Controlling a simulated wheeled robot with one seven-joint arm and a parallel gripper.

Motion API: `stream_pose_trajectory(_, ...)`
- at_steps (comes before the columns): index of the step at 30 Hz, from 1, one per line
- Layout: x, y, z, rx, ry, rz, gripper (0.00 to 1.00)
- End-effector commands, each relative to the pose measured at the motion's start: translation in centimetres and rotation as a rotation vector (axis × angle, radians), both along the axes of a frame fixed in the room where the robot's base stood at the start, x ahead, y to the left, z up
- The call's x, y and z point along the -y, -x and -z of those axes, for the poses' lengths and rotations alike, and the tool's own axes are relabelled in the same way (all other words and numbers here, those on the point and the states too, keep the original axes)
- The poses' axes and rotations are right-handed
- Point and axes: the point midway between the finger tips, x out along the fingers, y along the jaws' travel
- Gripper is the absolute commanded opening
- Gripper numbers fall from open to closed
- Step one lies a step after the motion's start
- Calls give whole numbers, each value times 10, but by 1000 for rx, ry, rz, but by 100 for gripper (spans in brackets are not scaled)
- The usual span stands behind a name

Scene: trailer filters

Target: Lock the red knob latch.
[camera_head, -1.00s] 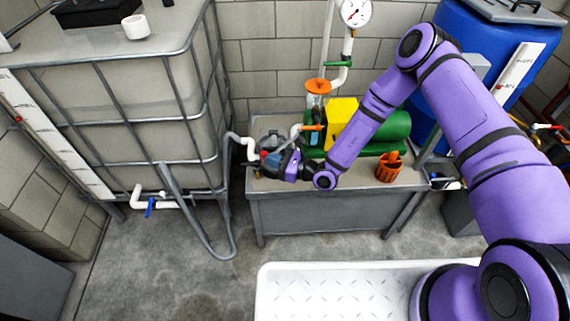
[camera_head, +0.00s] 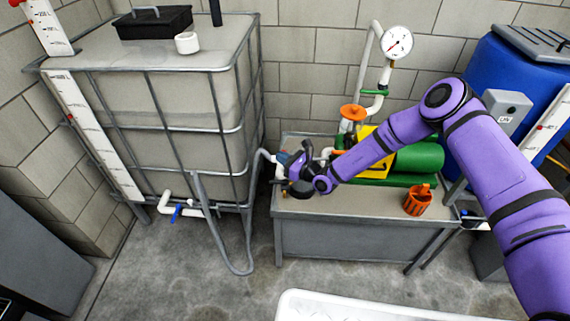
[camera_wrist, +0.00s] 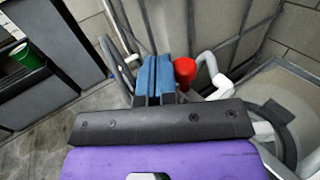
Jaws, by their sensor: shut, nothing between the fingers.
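A red knob (camera_wrist: 185,71) stands just right of my blue fingertips in the wrist view, beside a white pipe. In the wrist view my gripper (camera_wrist: 153,76) has its two blue fingers together with nothing between them. The knob is beside the fingers, not between them; I cannot tell whether they touch it. In the head view my gripper (camera_head: 284,158) is over the left end of the grey bench (camera_head: 340,206), near the white pipe fittings. The knob cannot be made out there, and the latch itself is not clear in either view.
A large caged tank (camera_head: 160,110) stands left of the bench, with a grey hose (camera_head: 212,235) hanging in front. A green and yellow pump unit (camera_head: 418,158), an orange cup (camera_head: 418,201) and a pressure gauge (camera_head: 397,41) are to the right. A white platform (camera_head: 380,308) lies in front.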

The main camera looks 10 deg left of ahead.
Motion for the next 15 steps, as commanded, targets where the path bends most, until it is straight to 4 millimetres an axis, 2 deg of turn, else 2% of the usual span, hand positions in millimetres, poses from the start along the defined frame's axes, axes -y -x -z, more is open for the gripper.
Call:
stream_pose_trajectory(6, -3, -10, 0, 0, 0, 0, 0)
stream_pose_trajectory(15, -4, -13, 0, 0, 0, 0, 0)
